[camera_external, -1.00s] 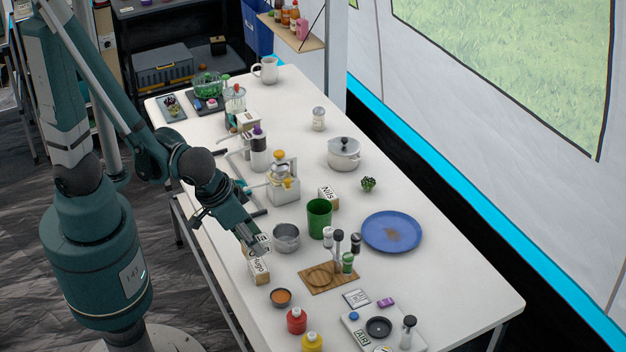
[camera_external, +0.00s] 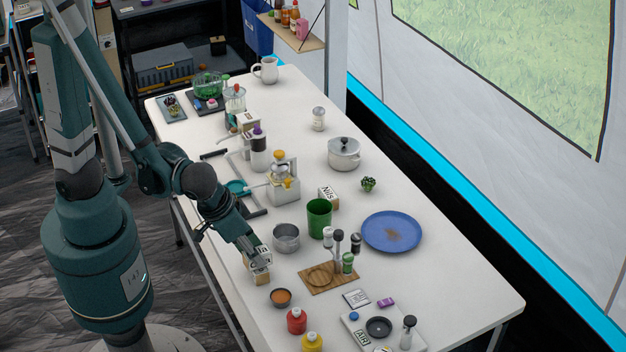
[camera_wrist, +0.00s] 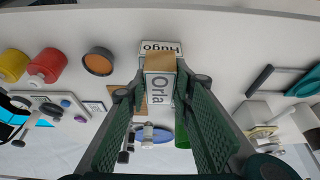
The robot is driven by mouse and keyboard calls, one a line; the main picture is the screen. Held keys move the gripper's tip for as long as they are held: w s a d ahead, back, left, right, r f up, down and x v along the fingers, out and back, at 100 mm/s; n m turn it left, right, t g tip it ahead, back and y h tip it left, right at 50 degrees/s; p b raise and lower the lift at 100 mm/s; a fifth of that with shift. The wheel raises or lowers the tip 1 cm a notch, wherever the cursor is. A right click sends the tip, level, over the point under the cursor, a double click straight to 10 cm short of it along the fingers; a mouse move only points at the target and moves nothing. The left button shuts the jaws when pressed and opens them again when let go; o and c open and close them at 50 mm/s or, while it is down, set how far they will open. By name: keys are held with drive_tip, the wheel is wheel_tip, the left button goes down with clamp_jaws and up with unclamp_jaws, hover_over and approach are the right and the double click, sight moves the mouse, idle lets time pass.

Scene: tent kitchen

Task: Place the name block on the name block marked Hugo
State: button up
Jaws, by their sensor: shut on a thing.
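My gripper (camera_external: 257,256) is shut on a pale wooden block with a white face. In the wrist view this block (camera_wrist: 160,88) reads "Orla" and sits between the two green fingers (camera_wrist: 161,97). The block marked Hugo (camera_external: 259,279) stands on the white table near its left edge, directly under my gripper. In the wrist view its lettering (camera_wrist: 160,47) shows just beyond the held block, which covers part of it. The held block is at or just above the Hugo block's top; I cannot tell if they touch.
A metal pot (camera_external: 286,238) stands close to the right of my gripper. An orange-filled bowl (camera_external: 280,297), a red bottle (camera_external: 297,321) and a wooden board (camera_external: 328,278) are nearby. The Nils block (camera_external: 328,196) stands farther back by a green cup (camera_external: 319,218).

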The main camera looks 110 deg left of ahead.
drive_tip(key=shift+f, duration=0.15)
drive_tip(key=o, duration=0.9)
drive_tip(key=shift+p+v, duration=1.75)
drive_tip(key=shift+v, duration=4.4)
drive_tip(key=shift+s+d+r+m+t+h, duration=0.5)
drive_tip(key=shift+r+m, duration=1)
drive_tip(key=shift+r, duration=1)
drive_tip(key=shift+s+d+r+m+t+h, duration=0.3)
drive_tip(key=shift+s+r+m+t+h, duration=0.4)
drive_tip(key=shift+r+m, duration=1.35)
drive_tip(key=shift+s+d+r+m+t+h, duration=0.45)
drive_tip(key=shift+s+r+m+t, duration=0.45)
drive_tip(key=shift+r, duration=2.1)
